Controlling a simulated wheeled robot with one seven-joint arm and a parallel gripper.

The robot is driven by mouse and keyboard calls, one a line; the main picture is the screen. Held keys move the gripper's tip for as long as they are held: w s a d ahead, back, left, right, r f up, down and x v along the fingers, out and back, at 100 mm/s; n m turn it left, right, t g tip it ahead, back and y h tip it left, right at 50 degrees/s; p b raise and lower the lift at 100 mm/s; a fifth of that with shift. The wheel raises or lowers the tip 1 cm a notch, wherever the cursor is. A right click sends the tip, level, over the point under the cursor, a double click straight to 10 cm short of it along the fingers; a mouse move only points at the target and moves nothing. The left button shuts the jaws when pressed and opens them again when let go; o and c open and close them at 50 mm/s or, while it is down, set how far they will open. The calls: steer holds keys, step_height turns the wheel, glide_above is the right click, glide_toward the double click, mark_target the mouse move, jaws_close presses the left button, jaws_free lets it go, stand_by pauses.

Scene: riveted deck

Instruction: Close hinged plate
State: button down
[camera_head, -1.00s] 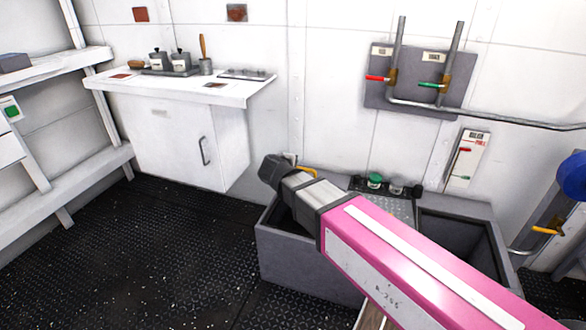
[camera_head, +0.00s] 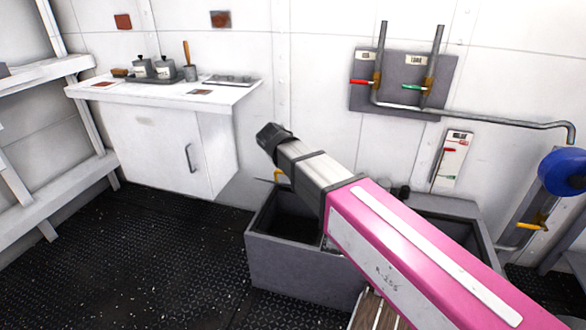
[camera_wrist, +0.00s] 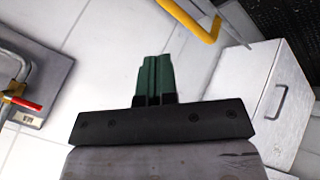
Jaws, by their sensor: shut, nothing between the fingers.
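The grey floor box (camera_head: 290,266) has open compartments at left and right, and my arm crosses over it. I cannot clearly make out the hinged plate; my arm covers the middle of the box. A yellow handle (camera_head: 279,174) shows small behind my wrist at the box's back left; a yellow bent bar shows at the top of the wrist view (camera_wrist: 195,18). My gripper's green fingers (camera_wrist: 155,78) are together and empty, apart from the yellow bar. In the head view the fingers are hidden behind the dark wrist end.
A white cabinet and counter (camera_head: 160,90) with jars stand at the left. A pipe panel (camera_head: 400,82) with red and green levers is on the back wall. A blue round part (camera_head: 563,172) is at the right. The dark floor at front left is clear.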

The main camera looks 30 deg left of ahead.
steer(key=w+r+m+g, duration=0.4)
steer(key=w+r+m, duration=0.1)
steer(key=m, duration=0.3)
steer(key=shift+m+g, duration=0.5)
steer(key=shift+s+f+x, duration=0.1)
steer(key=shift+s+x, duration=0.25)
steer(key=shift+x, duration=1.6)
steer(key=shift+s+f+x, duration=0.1)
steer(key=shift+s+x, duration=0.25)
steer(key=shift+x, duration=1.65)
steer(key=shift+s+f+x, duration=0.1)
steer(key=shift+s+x, duration=0.3)
steer(key=shift+x, duration=1.55)
steer(key=shift+a, duration=0.1)
